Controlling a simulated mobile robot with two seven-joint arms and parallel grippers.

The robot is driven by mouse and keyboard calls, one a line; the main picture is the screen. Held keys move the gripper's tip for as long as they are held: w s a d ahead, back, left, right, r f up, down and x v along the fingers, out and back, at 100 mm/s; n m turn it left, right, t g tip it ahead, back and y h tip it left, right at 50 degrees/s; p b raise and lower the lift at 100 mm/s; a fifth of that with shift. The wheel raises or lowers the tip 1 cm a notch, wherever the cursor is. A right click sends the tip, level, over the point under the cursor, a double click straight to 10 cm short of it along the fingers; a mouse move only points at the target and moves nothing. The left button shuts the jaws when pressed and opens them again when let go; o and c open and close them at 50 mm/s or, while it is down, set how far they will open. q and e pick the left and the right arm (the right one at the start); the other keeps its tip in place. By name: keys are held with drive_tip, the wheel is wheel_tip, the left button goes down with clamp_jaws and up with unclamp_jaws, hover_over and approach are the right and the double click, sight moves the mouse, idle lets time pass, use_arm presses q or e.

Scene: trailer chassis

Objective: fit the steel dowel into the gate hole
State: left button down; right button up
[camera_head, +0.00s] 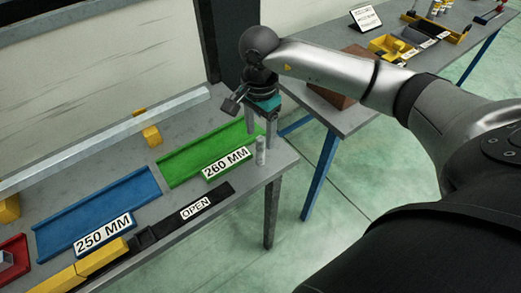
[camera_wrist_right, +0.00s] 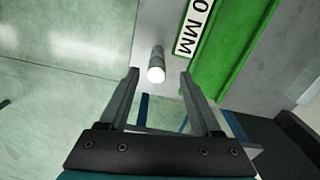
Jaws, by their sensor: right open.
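The steel dowel (camera_head: 260,151) is a short light-grey cylinder, upright at the right end of the bench beside the 260 MM label. It also shows in the right wrist view (camera_wrist_right: 156,66), its bright end face toward the camera. My right gripper (camera_head: 261,138) points down over it, open. In the right wrist view the fingertips (camera_wrist_right: 159,73) lie apart on either side of the dowel, with gaps showing. A dark strip labelled OPEN (camera_head: 195,208) lies along the bench front. I cannot make out the gate hole. My left gripper is out of view.
A green 260 MM tray (camera_head: 190,158) and a blue 250 MM tray (camera_head: 85,220) lie on the bench (camera_head: 235,195). A long pale bar (camera_head: 105,140) and yellow blocks (camera_head: 100,257) are nearby. A second table (camera_head: 440,52) with bins stands behind at right.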

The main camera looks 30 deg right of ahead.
sight(260, 147)
drive_tip(key=f, duration=0.4)
drive_tip(key=shift+s+a+f, duration=0.15)
drive_tip(key=shift+s, duration=0.15)
drive_tip(key=shift+f, duration=0.5)
clamp_jaws()
drive_tip(key=shift+w+r, duration=0.1)
